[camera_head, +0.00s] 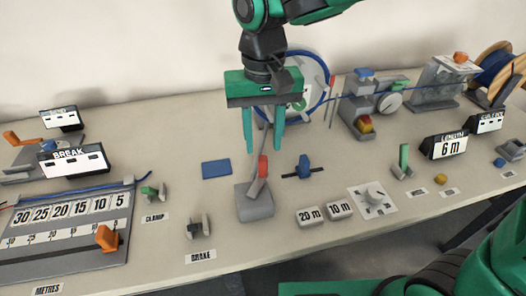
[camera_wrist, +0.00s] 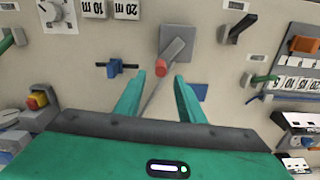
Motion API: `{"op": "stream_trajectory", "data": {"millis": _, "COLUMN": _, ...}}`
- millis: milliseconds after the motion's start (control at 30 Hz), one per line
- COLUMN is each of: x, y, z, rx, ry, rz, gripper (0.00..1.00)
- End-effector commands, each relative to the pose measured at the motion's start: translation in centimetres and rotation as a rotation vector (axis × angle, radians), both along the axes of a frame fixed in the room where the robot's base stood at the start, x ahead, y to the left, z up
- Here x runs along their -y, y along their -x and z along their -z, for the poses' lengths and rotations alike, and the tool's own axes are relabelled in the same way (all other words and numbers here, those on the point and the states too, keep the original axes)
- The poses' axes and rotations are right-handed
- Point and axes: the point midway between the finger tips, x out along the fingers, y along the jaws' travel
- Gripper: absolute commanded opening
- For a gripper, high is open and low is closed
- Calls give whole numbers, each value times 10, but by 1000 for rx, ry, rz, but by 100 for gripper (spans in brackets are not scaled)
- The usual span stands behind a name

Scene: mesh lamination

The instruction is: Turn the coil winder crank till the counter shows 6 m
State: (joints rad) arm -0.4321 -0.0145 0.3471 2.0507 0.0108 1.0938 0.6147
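My gripper (camera_head: 264,148) points down with its two green fingers apart and nothing between them. In the wrist view, its fingertips (camera_wrist: 157,88) are on either side of the line to a red-tipped lever. That lever (camera_head: 263,167) stands on a grey block (camera_head: 255,205); its red end shows in the wrist view (camera_wrist: 161,68), just beyond the fingertips. I cannot tell whether this lever is the winder crank. A round reel with blue cable (camera_head: 318,72) is behind my gripper and partly hidden by it. The sign marked LENGTH (camera_head: 450,147) reads 6 m.
A blue cable runs right from the reel to a grey device (camera_head: 372,103) and a wooden spool (camera_head: 492,70). A blue-handled part (camera_head: 304,167), a dial (camera_head: 373,198) and 20 m and 10 m blocks (camera_head: 311,215) are nearby. The BRAKE lever (camera_head: 200,228) is front left.

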Motion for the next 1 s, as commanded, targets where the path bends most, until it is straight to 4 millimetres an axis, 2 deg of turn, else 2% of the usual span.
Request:
{"op": "stream_trajectory", "data": {"millis": 100, "x": 0, "y": -1, "z": -19, "rx": 2, "ry": -2, "rz": 0, "gripper": 36}}
{"op": "stream_trajectory", "data": {"millis": 300, "x": 0, "y": -1, "z": -35, "rx": 1, "ry": 0, "rz": 1, "gripper": 36}}
{"op": "stream_trajectory", "data": {"millis": 1000, "x": 0, "y": -1, "z": -36, "rx": 0, "ry": 0, "rz": 1, "gripper": 36}}
